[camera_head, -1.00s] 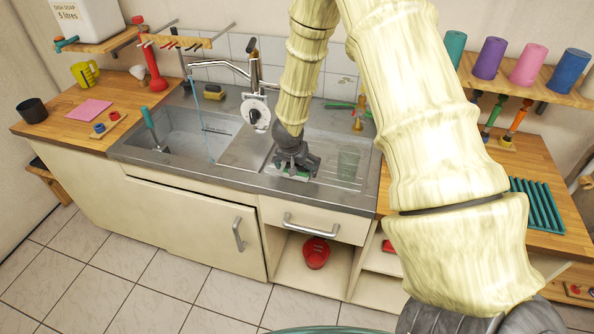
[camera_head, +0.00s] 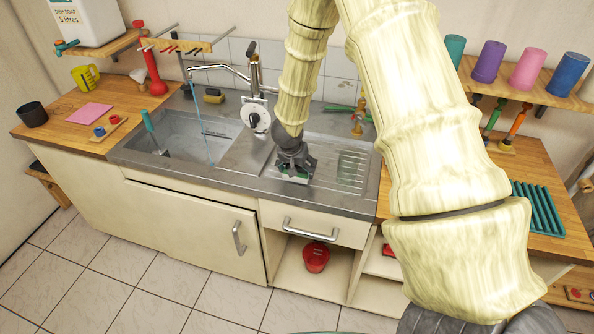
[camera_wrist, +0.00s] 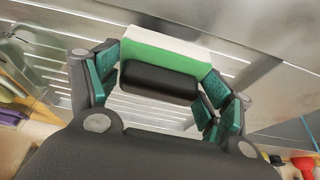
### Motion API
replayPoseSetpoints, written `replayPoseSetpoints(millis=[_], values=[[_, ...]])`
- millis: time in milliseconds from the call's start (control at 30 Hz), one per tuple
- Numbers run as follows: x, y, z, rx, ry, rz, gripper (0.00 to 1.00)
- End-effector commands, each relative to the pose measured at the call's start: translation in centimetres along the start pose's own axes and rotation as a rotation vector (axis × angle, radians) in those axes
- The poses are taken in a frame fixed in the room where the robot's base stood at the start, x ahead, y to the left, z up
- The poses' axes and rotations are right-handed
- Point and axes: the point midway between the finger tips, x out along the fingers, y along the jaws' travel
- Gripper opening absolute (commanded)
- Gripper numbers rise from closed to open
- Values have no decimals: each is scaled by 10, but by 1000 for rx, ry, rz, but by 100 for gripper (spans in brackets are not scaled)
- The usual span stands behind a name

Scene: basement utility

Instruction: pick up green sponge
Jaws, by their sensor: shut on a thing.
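The green sponge (camera_wrist: 165,55) shows in the wrist view as a block with a white layer, a green layer and a dark face. It sits between the teal-padded fingers of my gripper (camera_wrist: 160,82), which is shut on it. In the head view my gripper (camera_head: 293,172) points down at the ribbed steel drainboard, right of the sink basin. Only a small green part of the sponge (camera_head: 291,176) shows there, mostly hidden by the fingers. I cannot tell whether the sponge still touches the drainboard (camera_head: 340,180).
A shelf with several cups (camera_head: 488,61) is at right. A clear, outlined object (camera_wrist: 35,65) shows left in the wrist view.

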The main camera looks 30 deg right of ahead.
Motion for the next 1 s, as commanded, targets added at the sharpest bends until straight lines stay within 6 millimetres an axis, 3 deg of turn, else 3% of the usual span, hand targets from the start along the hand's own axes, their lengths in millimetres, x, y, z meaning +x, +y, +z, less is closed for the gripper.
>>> replayPoseSetpoints(millis=[233,567,1000], values=[[-24,0,-10,2,1,-1,56],[-38,14,29,-2,0,0,56],[-79,42,105,-2,0,-1,56]])
